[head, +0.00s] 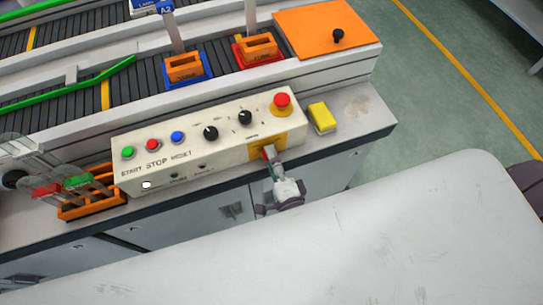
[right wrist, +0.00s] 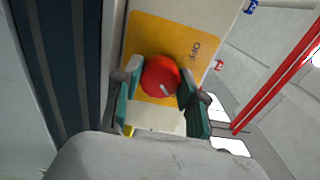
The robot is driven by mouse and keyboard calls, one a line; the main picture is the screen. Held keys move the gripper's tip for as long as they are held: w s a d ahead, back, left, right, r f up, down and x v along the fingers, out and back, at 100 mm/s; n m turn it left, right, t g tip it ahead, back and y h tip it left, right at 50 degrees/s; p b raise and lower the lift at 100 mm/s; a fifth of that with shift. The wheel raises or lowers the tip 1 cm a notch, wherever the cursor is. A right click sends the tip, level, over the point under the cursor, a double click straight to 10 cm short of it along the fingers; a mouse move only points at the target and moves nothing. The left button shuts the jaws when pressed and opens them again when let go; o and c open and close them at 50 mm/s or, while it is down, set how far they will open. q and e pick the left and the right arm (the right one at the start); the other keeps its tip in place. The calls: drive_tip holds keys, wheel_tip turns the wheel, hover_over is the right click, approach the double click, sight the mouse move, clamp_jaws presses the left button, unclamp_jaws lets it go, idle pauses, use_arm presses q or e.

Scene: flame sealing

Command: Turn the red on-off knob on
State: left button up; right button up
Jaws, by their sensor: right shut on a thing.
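The red on-off knob (right wrist: 160,77) sits on a yellow plate (right wrist: 183,35) marked OFF in the right wrist view. My right gripper (right wrist: 158,88) has one finger on each side of the knob and is shut on it. In the head view the yellow plate (head: 257,152) is on the front of the cream control box, at its right end. My right gripper (head: 270,158) is in front of it there and hides most of the knob. My left gripper is not clearly seen in the head view.
The control box (head: 220,140) carries green, red and blue buttons, black dials and a red mushroom button (head: 282,102). A yellow block (head: 321,117) lies to its right. An orange rack (head: 92,200) stands at its left. A conveyor (head: 120,85) runs behind.

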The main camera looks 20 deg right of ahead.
drive_tip(key=o, duration=1.1)
drive_tip(key=shift+o, duration=0.2)
drive_tip(key=shift+s, duration=0.15)
drive_tip(key=s, duration=1.1)
drive_tip(key=shift+s+d+f, duration=0.15)
drive_tip(key=shift+s+d, duration=0.05)
drive_tip(key=shift+s, duration=0.2)
